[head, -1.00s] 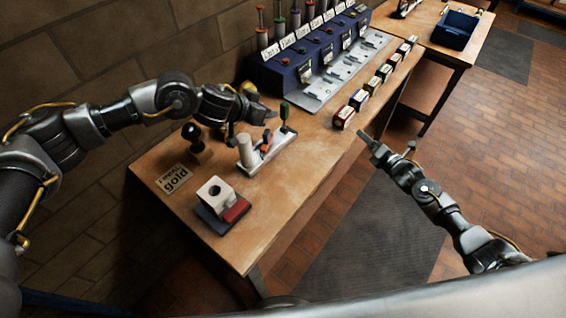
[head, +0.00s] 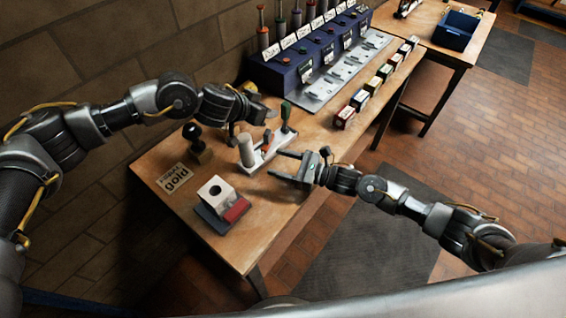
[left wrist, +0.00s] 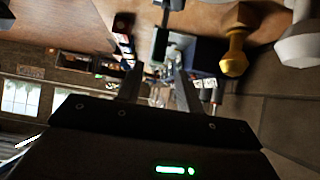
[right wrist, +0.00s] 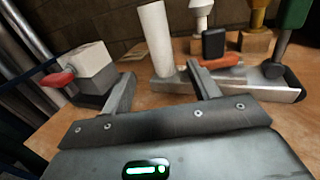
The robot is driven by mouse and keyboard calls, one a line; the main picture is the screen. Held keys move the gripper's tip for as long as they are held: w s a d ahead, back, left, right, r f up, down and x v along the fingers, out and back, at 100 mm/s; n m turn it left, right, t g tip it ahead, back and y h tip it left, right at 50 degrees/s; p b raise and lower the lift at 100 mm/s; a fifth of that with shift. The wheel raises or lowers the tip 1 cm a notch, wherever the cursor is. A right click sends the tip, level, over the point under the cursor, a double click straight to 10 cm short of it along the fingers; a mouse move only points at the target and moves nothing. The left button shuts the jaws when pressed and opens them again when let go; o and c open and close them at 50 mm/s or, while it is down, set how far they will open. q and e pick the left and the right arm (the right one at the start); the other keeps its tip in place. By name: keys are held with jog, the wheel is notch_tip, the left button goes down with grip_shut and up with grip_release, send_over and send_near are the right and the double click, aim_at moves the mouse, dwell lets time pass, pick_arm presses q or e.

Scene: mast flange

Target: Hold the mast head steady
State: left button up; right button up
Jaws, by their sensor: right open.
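A pale upright post (head: 246,150) stands at the near end of a white tray (head: 270,152) on the bench; nothing is clearly identifiable as the mast head. The post also shows in the right wrist view (right wrist: 155,38).
A blue rack (head: 295,66) stands behind; small boxes (head: 360,99) line the bench's right edge.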

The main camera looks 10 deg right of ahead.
aim_at(253, 155)
jog(key=x, duration=1)
jog(key=shift+w+a, duration=0.1)
jog(key=shift+w, duration=0.05)
jog(key=shift+c, duration=0.4)
